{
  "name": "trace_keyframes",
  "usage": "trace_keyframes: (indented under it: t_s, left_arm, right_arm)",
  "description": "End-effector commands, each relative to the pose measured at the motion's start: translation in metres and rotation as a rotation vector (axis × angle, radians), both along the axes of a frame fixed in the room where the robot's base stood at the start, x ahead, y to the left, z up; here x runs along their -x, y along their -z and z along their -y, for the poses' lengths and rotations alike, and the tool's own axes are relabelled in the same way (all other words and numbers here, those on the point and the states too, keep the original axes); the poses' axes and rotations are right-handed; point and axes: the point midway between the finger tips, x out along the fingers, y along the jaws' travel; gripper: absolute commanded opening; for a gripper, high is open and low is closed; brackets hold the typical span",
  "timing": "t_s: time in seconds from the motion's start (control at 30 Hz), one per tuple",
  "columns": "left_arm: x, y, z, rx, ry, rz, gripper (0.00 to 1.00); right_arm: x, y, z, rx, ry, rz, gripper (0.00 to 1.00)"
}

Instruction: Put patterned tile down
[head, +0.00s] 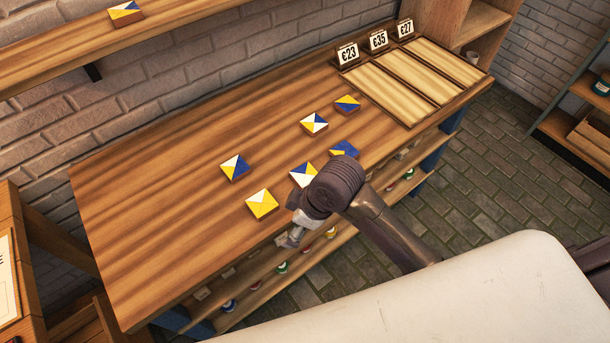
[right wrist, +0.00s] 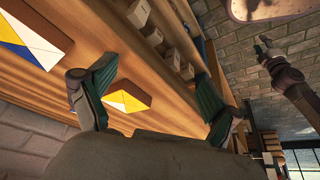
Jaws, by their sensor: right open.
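My right gripper (head: 293,236) is at the front edge of the wooden table, partly hidden by its own wrist in the head view. In the right wrist view its two fingers (right wrist: 156,103) are wide apart, with nothing held. A white and yellow tile (right wrist: 127,99) shows by one finger; contact cannot be told. Several patterned tiles lie on the table: a yellow and white one (head: 262,204), a blue, white and yellow one (head: 234,167), one behind the wrist (head: 301,174), another partly hidden (head: 344,149), and two farther back (head: 314,123), (head: 347,103).
Three pale wooden panels (head: 388,92) with price cards (head: 378,40) sit at the table's right end. One more tile (head: 125,12) is on the wall shelf (head: 190,15). The table's left part is clear. A lower shelf (head: 290,262) holds small items. Another dark arm (right wrist: 292,85) shows in the right wrist view.

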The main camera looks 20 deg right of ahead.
Motion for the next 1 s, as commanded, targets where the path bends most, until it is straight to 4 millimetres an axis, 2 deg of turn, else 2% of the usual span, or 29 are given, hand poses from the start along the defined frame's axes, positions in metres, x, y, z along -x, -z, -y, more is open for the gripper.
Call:
trace_keyframes:
  t_s: [0.17, 0.27, 0.37, 0.5, 0.7, 0.77, 0.87, 1.0]
  left_arm:
    - [0.0, 0.0, 0.0, 0.0, 0.0, 0.0, 0.4]
    - [0.0, 0.001, 0.0, 0.0, 0.0, 0.0, 0.4]
    - [0.0, 0.001, 0.0, 0.0, 0.0, 0.0, 0.4]
    - [0.0, 0.002, 0.0, 0.0, 0.0, 0.0, 0.4]
    - [0.0, 0.002, 0.0, 0.0, 0.0, 0.0, 0.4]
    - [0.0, 0.002, 0.0, 0.0, 0.0, 0.0, 0.4]
    - [0.0, 0.001, 0.0, 0.0, 0.0, 0.0, 0.4]
    - [0.0, 0.0, 0.0, 0.0, 0.0, -0.001, 0.4]
  right_arm:
    - [-0.029, -0.02, -0.008, 0.061, -0.217, 0.026, 0.9]
    - [-0.05, -0.037, -0.005, 0.124, -0.377, 0.031, 0.9]
    - [-0.072, -0.059, 0.007, 0.208, -0.541, 0.021, 0.9]
    - [-0.1, -0.094, 0.033, 0.313, -0.711, -0.015, 0.9]
    - [-0.119, -0.131, 0.062, 0.384, -0.825, -0.061, 0.9]
    - [-0.121, -0.135, 0.066, 0.39, -0.84, -0.067, 0.9]
    - [-0.121, -0.131, 0.068, 0.392, -0.848, -0.075, 0.9]
    - [-0.12, -0.106, 0.068, 0.392, -0.849, -0.078, 0.9]
